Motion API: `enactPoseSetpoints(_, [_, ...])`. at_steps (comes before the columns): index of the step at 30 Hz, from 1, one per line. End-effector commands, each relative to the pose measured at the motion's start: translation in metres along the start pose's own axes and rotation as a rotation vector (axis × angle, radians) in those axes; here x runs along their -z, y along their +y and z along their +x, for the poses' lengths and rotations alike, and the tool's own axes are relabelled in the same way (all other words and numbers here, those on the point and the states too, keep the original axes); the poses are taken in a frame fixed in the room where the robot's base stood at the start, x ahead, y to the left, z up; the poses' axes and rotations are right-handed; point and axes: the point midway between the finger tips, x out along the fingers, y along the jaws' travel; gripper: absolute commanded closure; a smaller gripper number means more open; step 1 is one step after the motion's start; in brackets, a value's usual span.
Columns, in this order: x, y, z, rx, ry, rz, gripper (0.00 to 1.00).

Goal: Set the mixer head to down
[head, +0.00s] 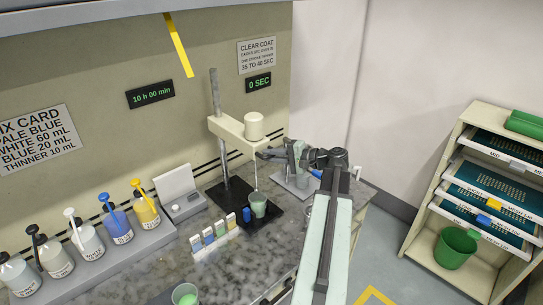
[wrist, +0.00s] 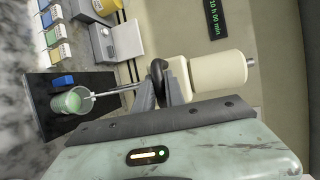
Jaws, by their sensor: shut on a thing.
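The mixer has a grey post (head: 215,95), a cream head (head: 229,130) with a round motor housing (head: 254,126), and a black base (head: 229,190). In the wrist view, the head (wrist: 218,74) lies right of my fingers, its thin stirrer shaft (wrist: 115,91) running left toward the cup. A green cup (head: 258,205) stands on a black plate under the shaft; the stirrer tip is at its mouth (wrist: 72,100), its depth unclear. My gripper (head: 264,153) is at the near end of the head, its fingers (wrist: 160,78) shut on the head's front, the grip partly hidden.
A blue block (head: 246,215) sits beside the cup, with several small coloured swatches (head: 208,236) to its left. Pump bottles (head: 117,224) line the left counter. Another cup (head: 185,294) stands at the front. A shelf rack (head: 447,185) stands right, across open floor.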

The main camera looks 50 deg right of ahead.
Motion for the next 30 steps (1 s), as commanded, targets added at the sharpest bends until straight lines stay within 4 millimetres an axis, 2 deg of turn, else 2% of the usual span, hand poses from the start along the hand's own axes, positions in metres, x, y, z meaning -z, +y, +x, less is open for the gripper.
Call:
enactPoseSetpoints(1, [-0.001, 0.019, 0.004, -0.003, -0.006, 0.0, 1.0])
enactPoseSetpoints(9, [0.005, 0.083, 0.018, -0.003, -0.005, 0.0, 1.0])
enactPoseSetpoints(15, [0.008, 0.12, 0.025, -0.003, -0.005, 0.0, 1.0])
enactPoseSetpoints(19, [0.009, 0.127, 0.027, -0.002, -0.005, 0.0, 1.0])
enactPoseSetpoints(29, [0.008, 0.127, 0.026, -0.007, -0.006, 0.0, 1.0])
enactPoseSetpoints(30, [0.008, 0.127, 0.026, -0.007, -0.006, 0.0, 0.77])
